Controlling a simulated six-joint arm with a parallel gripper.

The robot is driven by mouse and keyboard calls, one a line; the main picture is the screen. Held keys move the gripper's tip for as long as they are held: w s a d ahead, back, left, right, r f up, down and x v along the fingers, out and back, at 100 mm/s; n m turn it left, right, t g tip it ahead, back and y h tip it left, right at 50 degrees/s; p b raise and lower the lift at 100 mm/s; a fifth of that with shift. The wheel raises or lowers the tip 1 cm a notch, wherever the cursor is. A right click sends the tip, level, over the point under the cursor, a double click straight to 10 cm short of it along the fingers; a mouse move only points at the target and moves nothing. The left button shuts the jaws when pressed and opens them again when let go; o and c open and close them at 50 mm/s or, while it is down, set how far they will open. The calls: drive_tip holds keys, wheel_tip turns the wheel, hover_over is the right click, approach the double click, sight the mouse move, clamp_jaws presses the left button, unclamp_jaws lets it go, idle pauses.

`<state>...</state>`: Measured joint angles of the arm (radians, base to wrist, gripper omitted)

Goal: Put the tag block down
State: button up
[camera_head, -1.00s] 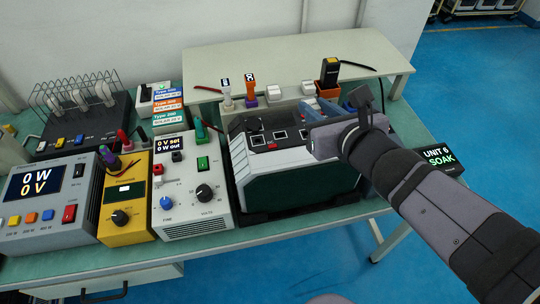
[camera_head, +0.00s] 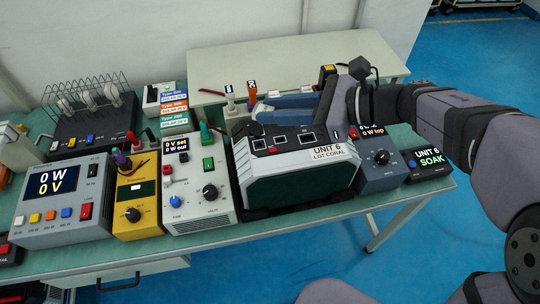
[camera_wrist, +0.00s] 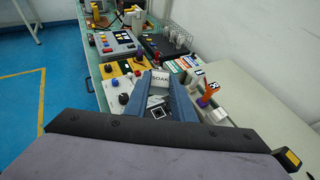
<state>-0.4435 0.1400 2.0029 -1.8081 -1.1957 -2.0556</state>
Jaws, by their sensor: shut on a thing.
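The tag block (camera_wrist: 160,78) is a small pale block marked "SOAK". In the wrist view it sits between the tips of my gripper's two blue fingers (camera_wrist: 160,86), which are shut on it. In the head view my gripper (camera_head: 258,112) reaches in from the right, nearly level, over the back of the UNIT 6 box (camera_head: 305,178). The block cannot be made out there. The box has a dark green front, a light top with dark square sockets and a "UNIT 6 LOT CORAL" label. I cannot tell whether the block touches the box.
A grey-white supply (camera_head: 200,190), a yellow meter (camera_head: 136,195) and a "0 W 0 V" unit (camera_head: 60,205) stand left of the box. A blue-grey knobbed unit (camera_head: 382,165) and a "UNIT 6 SOAK" display (camera_head: 430,160) stand right. A raised shelf (camera_head: 225,60) lies behind.

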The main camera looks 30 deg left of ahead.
sight(281, 165)
drive_tip(key=shift+s+d+f+n+g+h+p, duration=0.1)
drive_tip(key=shift+s+d+f+n+g+p, duration=0.3)
drive_tip(key=shift+f, duration=1.4)
drive_tip(key=shift+s+d+f+n+g+h+p, duration=0.25)
drive_tip(key=shift+d+f+p, duration=0.35)
drive_tip(key=shift+f, duration=1.2)
drive_tip(key=shift+s+d+f+n+g+y+p, duration=0.15)
drive_tip(key=shift+s+d+f+g+p, duration=0.3)
drive_tip(key=shift+f, duration=1.35)
drive_tip(key=shift+w+f, duration=0.1)
drive_tip(key=shift+f, duration=0.3)
drive_tip(key=shift+f, duration=0.2)
